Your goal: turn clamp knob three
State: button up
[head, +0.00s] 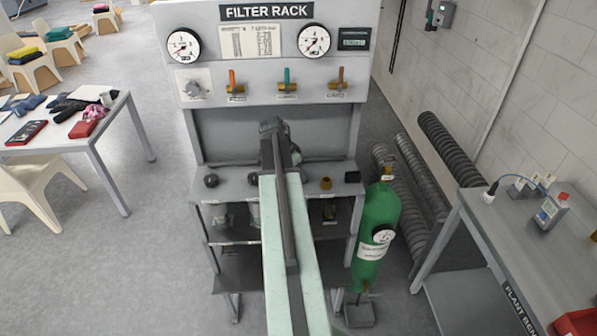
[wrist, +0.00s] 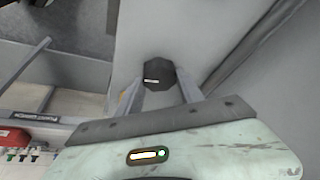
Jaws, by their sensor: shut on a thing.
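A dark, many-sided clamp knob (wrist: 158,72) with a small white mark sits on a grey surface in the wrist view. My gripper (wrist: 158,84) is shut on it, with one finger on each side. The mark is too small to read, so I cannot tell the knob's number. In the head view my arm reaches to the ledge of the filter rack (head: 345,75) and hides the held knob. Another dark round knob (head: 211,181) is on the ledge left of my arm. A brown knob-like piece (head: 326,183) is to the right.
The rack's panel has two gauges (head: 184,45) and several coloured valve handles (head: 287,80). A green gas cylinder (head: 377,225) stands right of the rack. The plant bench (head: 500,235) is at the right, a cluttered table (head: 60,140) at the left. Floor between table and rack is clear.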

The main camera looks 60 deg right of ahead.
jog(key=shift+w+a+m, duration=0.1)
jog(key=shift+w+m, duration=0.05)
jog(key=shift+m, duration=0.45)
jog(key=shift+m+g, duration=0.3)
jog(key=o, duration=1.4)
